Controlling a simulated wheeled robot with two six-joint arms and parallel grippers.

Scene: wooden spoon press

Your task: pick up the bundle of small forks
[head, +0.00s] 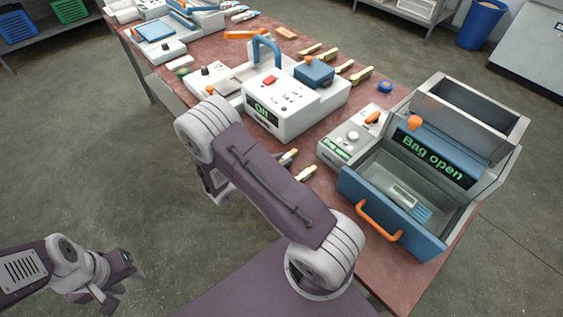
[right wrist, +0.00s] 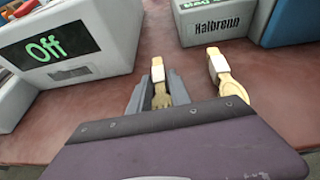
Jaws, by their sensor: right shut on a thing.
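The bundle of small forks (right wrist: 160,97) is pale wood with a white band. In the right wrist view it lies lengthwise between the two grey fingers of my right gripper (right wrist: 159,92), which is shut on it. The bundle is low over or on the reddish table; I cannot tell whether it touches. My left gripper (head: 122,287) is at lower left in the head view, away from the table, empty with fingers apart.
A banded wooden spoon-like bundle (right wrist: 220,70) lies close right of the held one. A white machine with a green display (head: 285,105) stands behind. A blue-fronted drawer with an orange handle (head: 379,220) is at right. Several bundles lie further back.

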